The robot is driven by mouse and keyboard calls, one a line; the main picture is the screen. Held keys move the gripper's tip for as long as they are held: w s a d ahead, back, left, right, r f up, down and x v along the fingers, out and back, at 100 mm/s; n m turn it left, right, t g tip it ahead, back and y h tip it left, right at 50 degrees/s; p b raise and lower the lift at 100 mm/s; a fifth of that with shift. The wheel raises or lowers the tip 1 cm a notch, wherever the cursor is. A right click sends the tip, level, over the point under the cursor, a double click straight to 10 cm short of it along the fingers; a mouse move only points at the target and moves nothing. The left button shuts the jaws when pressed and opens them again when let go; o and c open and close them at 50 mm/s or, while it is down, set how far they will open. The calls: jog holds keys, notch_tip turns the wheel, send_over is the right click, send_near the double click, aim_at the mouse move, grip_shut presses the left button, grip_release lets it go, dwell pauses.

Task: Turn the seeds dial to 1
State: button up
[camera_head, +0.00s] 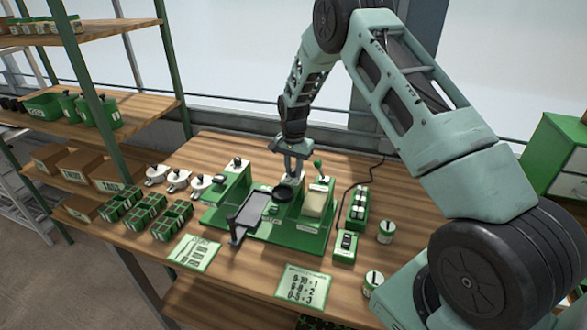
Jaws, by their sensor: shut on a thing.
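The green tray seeder (300,240) stands in the middle of the wooden bench. It carries a grey tray (246,212), a black round dish (283,192), a cream block (316,203) and a lever with a green knob (318,164). My gripper (293,176) points down at the top of the seeder, just above and behind the black dish. Its fingers are shut on a small part there, which they mostly hide. I cannot make out the seeds dial or its setting.
White discs with black knobs (178,178) and green seed trays (171,219) lie left. Printed cards (303,286) lie in front. A small switch box (345,246), a green rack (358,208) and cans (386,231) stand right. Shelves (85,110) rise at the left.

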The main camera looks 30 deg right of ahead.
aim_at(294, 169)
jog(key=n+b, duration=0.3)
jog(key=n, duration=0.2)
jog(key=shift+f, duration=0.1)
jog(key=n+b, duration=0.1)
jog(key=n, duration=0.5)
jog(key=shift+b, duration=0.3)
jog(key=shift+n, duration=0.4)
jog(key=o, duration=1)
notch_tip(294, 169, up, 18)
jog(key=b, duration=0.3)
jog(key=shift+f+b, duration=0.15)
jog(key=shift+b, duration=0.15)
